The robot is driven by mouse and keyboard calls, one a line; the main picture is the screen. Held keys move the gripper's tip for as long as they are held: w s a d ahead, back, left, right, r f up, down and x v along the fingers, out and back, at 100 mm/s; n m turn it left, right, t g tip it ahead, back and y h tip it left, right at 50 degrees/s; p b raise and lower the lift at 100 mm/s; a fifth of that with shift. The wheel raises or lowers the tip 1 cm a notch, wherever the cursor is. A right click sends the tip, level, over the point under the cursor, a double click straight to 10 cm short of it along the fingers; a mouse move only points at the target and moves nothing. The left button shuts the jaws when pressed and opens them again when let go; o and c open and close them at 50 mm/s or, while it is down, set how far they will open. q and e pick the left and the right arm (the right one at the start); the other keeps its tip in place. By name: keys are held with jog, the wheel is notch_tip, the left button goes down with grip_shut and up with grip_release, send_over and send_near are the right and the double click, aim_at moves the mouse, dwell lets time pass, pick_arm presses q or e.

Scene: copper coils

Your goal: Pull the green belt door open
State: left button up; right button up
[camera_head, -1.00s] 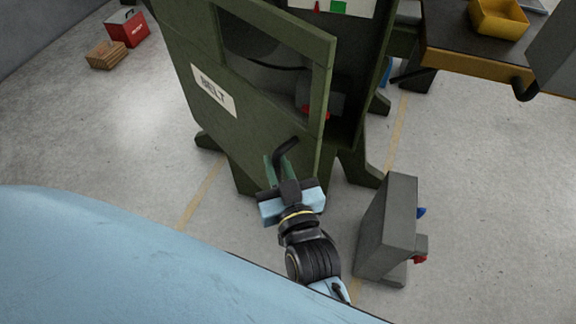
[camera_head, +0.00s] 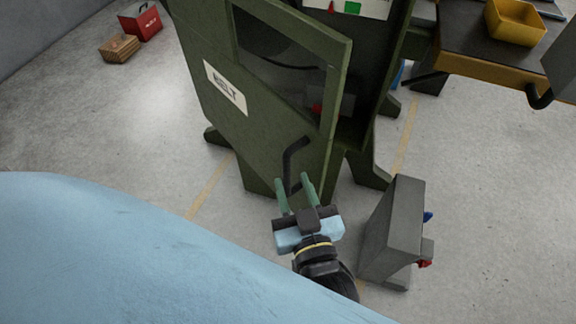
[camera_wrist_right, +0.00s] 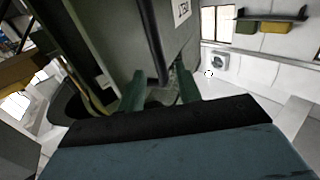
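The green belt door (camera_head: 275,125) with its "BELT" label stands partly open on the green cabinet, with a dark gap along its right side. Its black bent handle (camera_head: 293,158) is at the lower right of the door. My right gripper (camera_head: 294,183) is open just below the handle, its two green fingers spread apart. In the right wrist view, the handle (camera_wrist_right: 153,45) runs down toward the space between the fingertips (camera_wrist_right: 161,82). The fingers do not grip it; whether its lower end lies between them is hard to tell. My left gripper is not in view.
A grey box-like stand (camera_head: 393,230) with red and blue knobs is close to the right of my right gripper. A workbench (camera_head: 465,50) with a yellow bin (camera_head: 515,22) is at the upper right. Red and brown boxes are on the floor far left.

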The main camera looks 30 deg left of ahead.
jog(key=v, duration=0.7)
jog(key=shift+s+d, duration=0.25)
jog(key=shift+s, duration=0.05)
